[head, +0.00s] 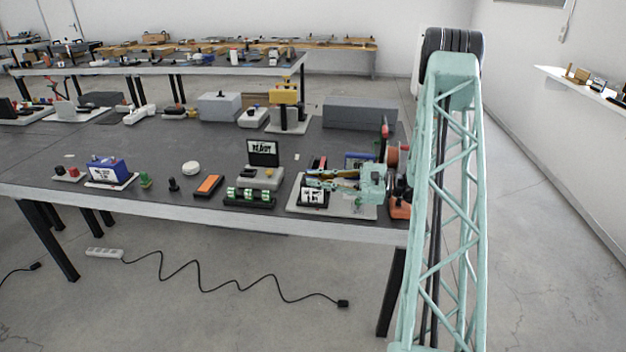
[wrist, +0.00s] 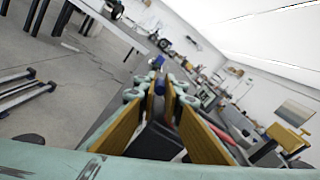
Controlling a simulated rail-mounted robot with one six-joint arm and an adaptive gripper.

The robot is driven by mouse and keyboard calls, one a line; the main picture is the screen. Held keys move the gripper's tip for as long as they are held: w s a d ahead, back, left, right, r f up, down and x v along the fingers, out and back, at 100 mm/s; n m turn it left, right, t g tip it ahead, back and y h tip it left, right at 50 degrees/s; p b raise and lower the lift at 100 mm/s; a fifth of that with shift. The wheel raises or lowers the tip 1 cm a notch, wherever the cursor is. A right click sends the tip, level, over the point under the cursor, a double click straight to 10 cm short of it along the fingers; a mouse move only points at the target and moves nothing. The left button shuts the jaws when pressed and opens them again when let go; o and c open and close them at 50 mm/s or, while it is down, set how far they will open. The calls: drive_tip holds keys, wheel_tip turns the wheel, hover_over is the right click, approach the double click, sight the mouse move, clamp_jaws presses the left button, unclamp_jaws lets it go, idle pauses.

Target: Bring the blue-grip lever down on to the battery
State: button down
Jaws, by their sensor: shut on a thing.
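My gripper (head: 318,180) reaches in from the right over a light base plate (head: 364,211) near the table's front edge. In the wrist view its two yellow-padded fingers close toward the tips (wrist: 160,90) on the blue grip (wrist: 159,87) of the lever. The rest of the lever is mostly hidden by the fingers. A black-and-white labelled block (head: 313,197), perhaps the battery, stands on the plate just below the fingertips. I cannot tell whether the lever touches it. A dark block (wrist: 155,142) shows between the fingers in the wrist view.
A grey device with a "READY" sign (head: 263,150) and green cells (head: 250,195) stand left of the plate. A blue box (head: 358,161) stands behind my gripper. An orange-topped item (head: 209,185) lies farther left.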

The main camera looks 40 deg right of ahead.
drive_tip(key=shift+f, duration=0.1)
drive_tip(key=c, duration=2.7)
unclamp_jaws()
drive_tip(key=shift+v, duration=3.75)
drive_tip(key=shift+a, duration=0.1)
